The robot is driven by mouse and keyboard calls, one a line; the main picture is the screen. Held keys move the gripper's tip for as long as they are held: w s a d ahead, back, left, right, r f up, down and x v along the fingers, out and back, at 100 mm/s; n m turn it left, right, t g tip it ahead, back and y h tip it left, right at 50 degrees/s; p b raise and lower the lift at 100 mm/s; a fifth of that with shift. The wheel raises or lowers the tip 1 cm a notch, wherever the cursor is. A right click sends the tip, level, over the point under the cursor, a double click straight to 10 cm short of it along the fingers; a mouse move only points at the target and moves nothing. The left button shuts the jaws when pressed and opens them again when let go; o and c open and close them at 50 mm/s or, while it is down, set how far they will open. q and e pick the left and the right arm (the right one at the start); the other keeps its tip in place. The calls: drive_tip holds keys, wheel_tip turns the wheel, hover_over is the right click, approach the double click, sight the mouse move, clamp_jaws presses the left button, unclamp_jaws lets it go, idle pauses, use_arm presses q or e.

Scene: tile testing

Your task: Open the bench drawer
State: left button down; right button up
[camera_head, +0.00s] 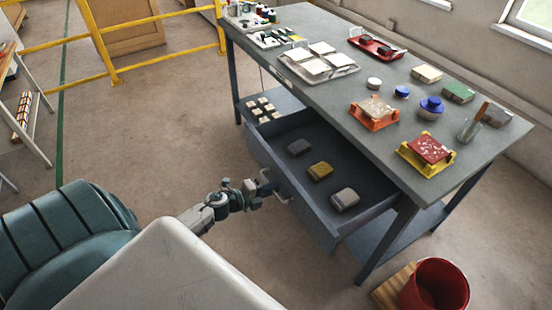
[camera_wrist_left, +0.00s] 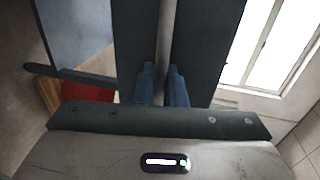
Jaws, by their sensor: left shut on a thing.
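The dark grey bench drawer (camera_head: 310,208) is pulled well out from under the grey workbench (camera_head: 312,92). Its inside shows, with several small blocks in it: a dark one (camera_head: 299,146), a yellow one (camera_head: 320,170) and a grey one (camera_head: 344,198). My left gripper (camera_head: 270,187) is at the outside of the drawer front, shut on the drawer's handle (camera_head: 284,191). In the left wrist view its two blue-grey fingers (camera_wrist_left: 163,86) stand close together in front of dark panels. My right gripper is not in view.
The bench top carries tiles, trays, an orange stand (camera_head: 375,113) and a yellow stand (camera_head: 427,154). Yellow railing (camera_head: 100,47) is at the back left.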

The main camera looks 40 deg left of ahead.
use_arm(q)
drive_tip(key=shift+s, duration=0.15)
drive_tip(key=c, duration=1.6)
unclamp_jaws()
drive_tip(key=shift+c, duration=0.2)
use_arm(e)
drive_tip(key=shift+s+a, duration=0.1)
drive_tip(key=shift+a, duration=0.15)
